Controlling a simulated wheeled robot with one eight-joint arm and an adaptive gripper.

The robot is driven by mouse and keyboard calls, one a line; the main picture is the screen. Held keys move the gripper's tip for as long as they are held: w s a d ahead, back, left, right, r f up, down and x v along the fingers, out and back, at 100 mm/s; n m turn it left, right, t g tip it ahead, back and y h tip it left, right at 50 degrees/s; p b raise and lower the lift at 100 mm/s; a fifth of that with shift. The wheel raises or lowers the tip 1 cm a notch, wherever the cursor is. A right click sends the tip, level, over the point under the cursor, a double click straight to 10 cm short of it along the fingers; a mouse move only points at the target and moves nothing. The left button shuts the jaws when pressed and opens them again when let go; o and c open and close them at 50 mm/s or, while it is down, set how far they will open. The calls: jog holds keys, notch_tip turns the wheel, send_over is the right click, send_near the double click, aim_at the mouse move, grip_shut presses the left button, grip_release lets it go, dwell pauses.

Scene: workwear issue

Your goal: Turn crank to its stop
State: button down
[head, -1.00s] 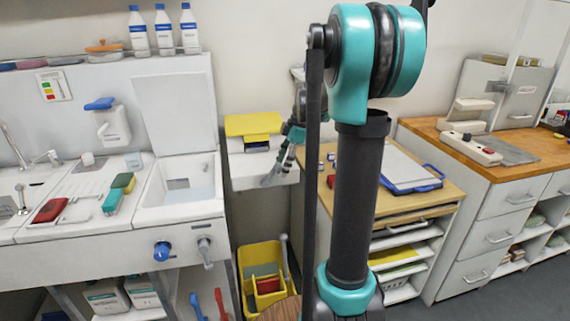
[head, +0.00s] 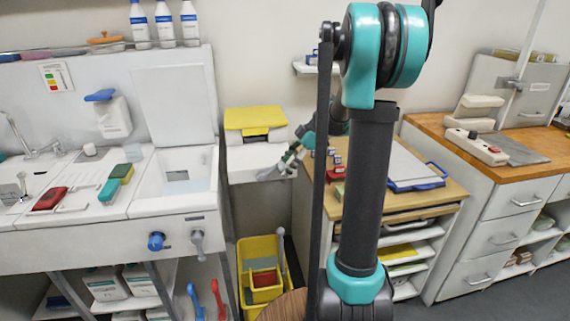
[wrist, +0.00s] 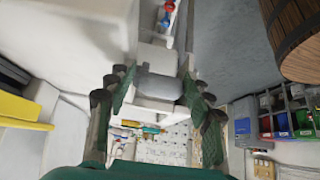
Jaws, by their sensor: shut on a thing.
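My gripper (head: 272,174) is at the white wall unit under the yellow-topped case, right of the sink cabinet. In the wrist view my gripper (wrist: 158,98) has its two fingers apart on either side of a grey rounded piece (wrist: 158,87). It is shut on this piece, which looks like the crank's grip. The rest of the crank is hard to make out, and its stop cannot be seen. In the head view the fingers are small and the held piece cannot be told apart.
The yellow-topped case (head: 255,120) sits just above my gripper. A grey lever (head: 198,243) and a blue knob (head: 156,241) stick out from the sink cabinet front. A yellow bin (head: 258,250) stands below. A wooden-topped cabinet (head: 440,178) is close on the right.

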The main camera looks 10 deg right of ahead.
jog(key=shift+s+d+f+y, duration=0.25)
jog(key=shift+s+f+y, duration=0.05)
jog(key=shift+s+f, duration=0.15)
jog(key=c, duration=0.8)
grip_release()
jog(key=shift+d, duration=0.1)
jog(key=shift+w, duration=0.15)
jog(key=shift+d, duration=0.1)
jog(key=v, duration=0.8)
jog(key=shift+a+r, duration=0.2)
jog(key=shift+a, duration=0.05)
